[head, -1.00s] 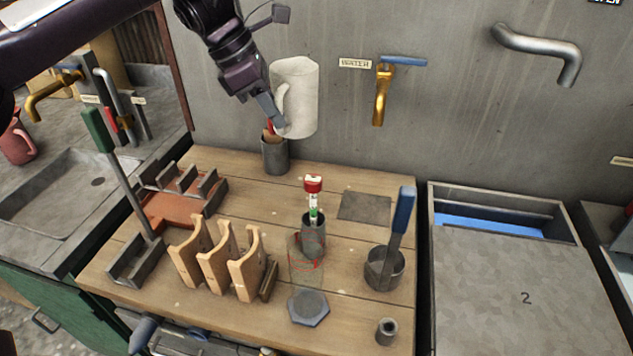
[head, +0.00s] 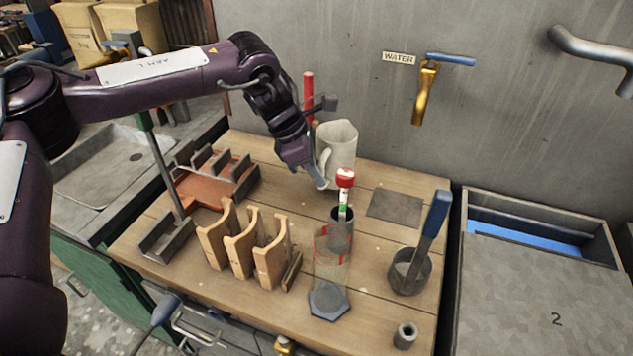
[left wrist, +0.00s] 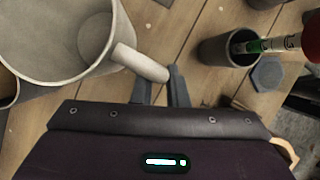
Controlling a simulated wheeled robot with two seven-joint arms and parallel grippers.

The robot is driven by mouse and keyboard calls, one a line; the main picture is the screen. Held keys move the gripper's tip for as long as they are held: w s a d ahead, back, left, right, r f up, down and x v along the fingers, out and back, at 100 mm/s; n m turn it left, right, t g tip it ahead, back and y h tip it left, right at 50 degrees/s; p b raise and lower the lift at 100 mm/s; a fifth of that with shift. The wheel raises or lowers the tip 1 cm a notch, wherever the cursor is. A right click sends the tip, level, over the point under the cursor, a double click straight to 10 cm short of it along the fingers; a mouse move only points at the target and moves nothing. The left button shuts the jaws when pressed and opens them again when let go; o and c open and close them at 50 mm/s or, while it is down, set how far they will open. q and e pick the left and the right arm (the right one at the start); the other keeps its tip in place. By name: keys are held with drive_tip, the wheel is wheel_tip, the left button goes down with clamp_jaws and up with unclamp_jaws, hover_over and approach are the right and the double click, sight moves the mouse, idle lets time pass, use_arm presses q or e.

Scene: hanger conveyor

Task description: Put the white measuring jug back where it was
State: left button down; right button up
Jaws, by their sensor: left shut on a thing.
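The white measuring jug (head: 339,150) is upright over the back of the wooden workbench in the head view. My left gripper (head: 323,183) is shut on the jug's handle, at the jug's left front side. In the left wrist view the jug (left wrist: 62,40) is seen from above, looks empty, and its handle ends between the fingers of my left gripper (left wrist: 160,88). I cannot tell whether the jug's base touches the bench. A flat grey square plate (head: 396,206) lies bare on the bench to the jug's right. My right gripper is not in view.
A dark cup (head: 341,222) with a red-capped tube (head: 345,185) stands close in front of the jug. A clear cylinder (head: 331,275), wooden rack (head: 243,245) and blue-handled tool in a pot (head: 409,270) stand nearer. A brass water tap (head: 425,95) is on the wall behind.

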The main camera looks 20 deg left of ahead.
use_arm(q)
wheel_tip(320, 180, down, 3)
drive_tip(key=shift+f, duration=0.15)
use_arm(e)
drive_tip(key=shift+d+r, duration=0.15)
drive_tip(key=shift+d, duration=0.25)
use_arm(q)
drive_tip(key=c, duration=1.4)
unclamp_jaws()
drive_tip(key=shift+c, duration=0.2)
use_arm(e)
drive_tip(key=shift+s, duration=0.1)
use_arm(q)
drive_tip(key=v, duration=1.2)
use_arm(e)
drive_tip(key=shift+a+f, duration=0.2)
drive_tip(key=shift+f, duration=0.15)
